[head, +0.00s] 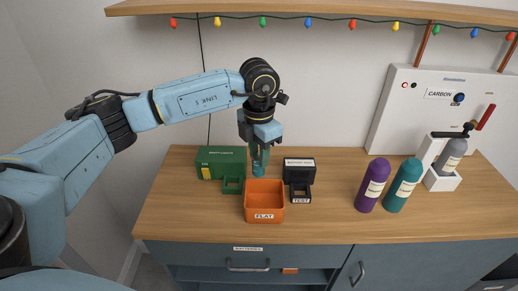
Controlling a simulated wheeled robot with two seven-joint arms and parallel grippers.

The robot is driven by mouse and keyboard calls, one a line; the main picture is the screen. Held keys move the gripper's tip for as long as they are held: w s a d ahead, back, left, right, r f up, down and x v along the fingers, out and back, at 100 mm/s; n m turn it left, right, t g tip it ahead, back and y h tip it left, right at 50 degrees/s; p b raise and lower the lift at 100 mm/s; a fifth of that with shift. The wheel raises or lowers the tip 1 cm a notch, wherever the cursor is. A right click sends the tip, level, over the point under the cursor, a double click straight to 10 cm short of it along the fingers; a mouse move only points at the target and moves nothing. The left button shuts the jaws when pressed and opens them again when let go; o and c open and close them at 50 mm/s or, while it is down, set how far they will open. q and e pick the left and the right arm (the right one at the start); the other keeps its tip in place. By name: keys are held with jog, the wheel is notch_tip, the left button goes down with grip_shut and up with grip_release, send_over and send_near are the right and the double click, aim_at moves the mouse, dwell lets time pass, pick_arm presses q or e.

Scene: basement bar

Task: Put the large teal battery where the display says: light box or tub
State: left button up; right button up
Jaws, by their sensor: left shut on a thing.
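My left gripper (260,152) points down over the back of the counter and is shut on the large teal battery (259,167). The battery hangs upright just behind the orange tub (264,215), which is labelled FLAT and looks empty. To the right stands a black tester (299,166) with white lettering on top and a small black holder (301,195) labelled TEST in front. I cannot read any display on it. To the left is a dark green box (221,158) with a small open green box (233,186) in front. My right gripper is out of view.
A purple bottle (372,186) and a teal bottle (403,186) stand to the right. Beyond them is a white CARBON machine (431,105) with a grey cylinder (451,156). The wooden counter (330,222) is clear in front. A shelf with colored lights runs above.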

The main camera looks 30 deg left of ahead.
pick_arm(q)
jog(key=shift+f+b, duration=0.75)
jog(key=shift+f, duration=0.8)
jog(key=o, duration=1.1)
notch_tip(320, 180, up, 14)
jog(key=shift+f+b, duration=0.25)
jog(key=shift+b, duration=0.1)
